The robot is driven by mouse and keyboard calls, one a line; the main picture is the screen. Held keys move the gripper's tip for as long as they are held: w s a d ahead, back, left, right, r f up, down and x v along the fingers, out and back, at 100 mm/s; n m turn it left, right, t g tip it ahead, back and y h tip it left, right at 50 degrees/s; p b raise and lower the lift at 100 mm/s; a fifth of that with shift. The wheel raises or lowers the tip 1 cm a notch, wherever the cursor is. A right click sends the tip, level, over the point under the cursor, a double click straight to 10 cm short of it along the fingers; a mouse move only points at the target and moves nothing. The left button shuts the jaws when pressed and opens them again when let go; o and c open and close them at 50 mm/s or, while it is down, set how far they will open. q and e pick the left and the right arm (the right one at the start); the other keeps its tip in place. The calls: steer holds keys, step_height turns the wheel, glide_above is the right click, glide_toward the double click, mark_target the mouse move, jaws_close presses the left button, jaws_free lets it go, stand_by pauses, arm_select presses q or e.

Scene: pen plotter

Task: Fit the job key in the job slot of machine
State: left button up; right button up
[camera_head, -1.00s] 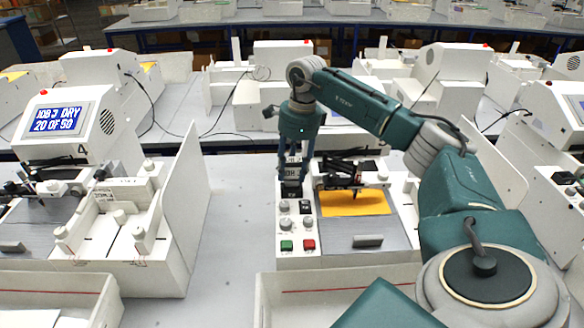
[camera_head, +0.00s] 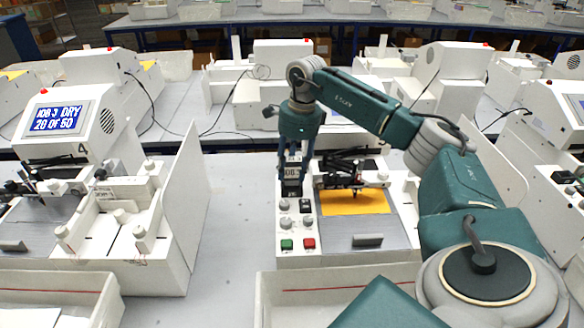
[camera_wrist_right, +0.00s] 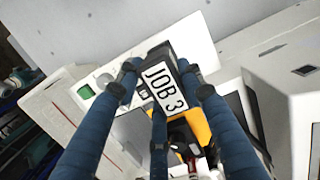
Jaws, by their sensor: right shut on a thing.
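The job key (camera_head: 292,173) is a small dark block with a white label reading JOB 3; it also shows in the right wrist view (camera_wrist_right: 162,85). My right gripper (camera_head: 297,178) points down over the left strip of the plotter machine (camera_head: 288,262) and is shut on the key, its fingers on both sides of it. In the right wrist view the gripper's fingers (camera_wrist_right: 163,85) flank the label. The key is at the back of the control panel. The job slot is hidden, and I cannot tell whether the key is seated. My left gripper is not in view.
Knobs and green and red buttons (camera_head: 308,244) lie in front of the key. The pen carriage (camera_head: 345,170) and yellow sheet (camera_head: 352,203) are just right. A white bin (camera_head: 335,283) stands in front. A neighbouring machine (camera_head: 125,225) with a tall side panel stands left.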

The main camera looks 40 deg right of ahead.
mark_target(292, 180)
steer(key=shift+f+b, duration=0.85)
steer(key=shift+f, duration=0.75)
steer(key=o, duration=1.2)
steer(key=r, duration=0.8)
steer(key=s+d+r, duration=0.1)
steer(key=r, duration=0.3)
steer(key=shift+f, duration=0.1)
